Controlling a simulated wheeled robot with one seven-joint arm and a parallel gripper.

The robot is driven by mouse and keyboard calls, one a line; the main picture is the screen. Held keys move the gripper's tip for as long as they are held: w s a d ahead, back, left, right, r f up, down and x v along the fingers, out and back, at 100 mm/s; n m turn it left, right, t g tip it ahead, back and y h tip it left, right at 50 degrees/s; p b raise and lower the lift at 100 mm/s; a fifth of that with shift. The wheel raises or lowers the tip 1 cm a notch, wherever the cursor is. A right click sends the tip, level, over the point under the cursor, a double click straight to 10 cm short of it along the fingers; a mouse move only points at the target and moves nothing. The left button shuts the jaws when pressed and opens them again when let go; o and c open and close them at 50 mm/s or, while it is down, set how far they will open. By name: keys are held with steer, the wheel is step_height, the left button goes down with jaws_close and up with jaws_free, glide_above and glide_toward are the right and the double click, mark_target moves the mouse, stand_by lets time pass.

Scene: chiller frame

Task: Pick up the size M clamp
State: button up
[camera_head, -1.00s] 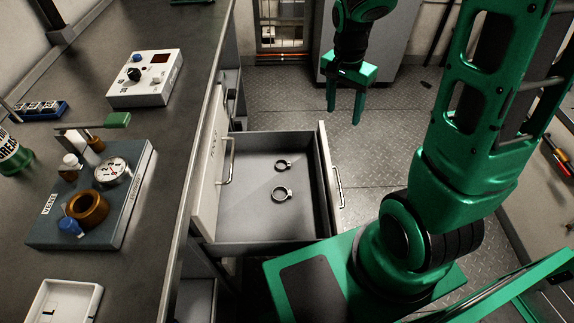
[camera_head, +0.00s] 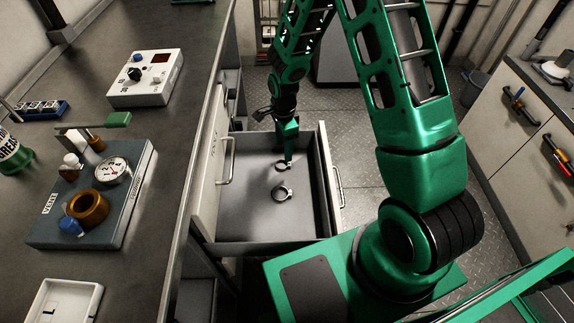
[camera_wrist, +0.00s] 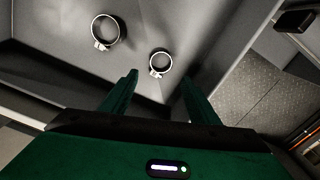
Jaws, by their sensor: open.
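Two ring-shaped metal clamps lie apart on the floor of an open grey drawer (camera_head: 327,180). The larger clamp (camera_head: 282,193) is nearer the camera in the head view; the smaller clamp (camera_head: 280,167) is farther back. No size mark is readable on either. My green gripper (camera_head: 288,155) reaches down into the far part of the drawer by the smaller clamp. In the wrist view, my gripper (camera_wrist: 160,79) is open and empty, with the smaller clamp (camera_wrist: 160,64) ahead between the fingertip lines. The larger clamp (camera_wrist: 105,32) is to the left there. Neither clamp appears gripped.
The workbench (camera_head: 183,150) on the left carries a valve block (camera_head: 45,238), a white control box (camera_head: 147,80) and a white tray (camera_head: 62,302). A cabinet (camera_head: 525,140) stands at the right. Floor (camera_head: 365,155) lies between.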

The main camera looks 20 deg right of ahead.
mark_target(284, 165)
steer(key=shift+f, duration=3.9)
steer(key=c, duration=1.1)
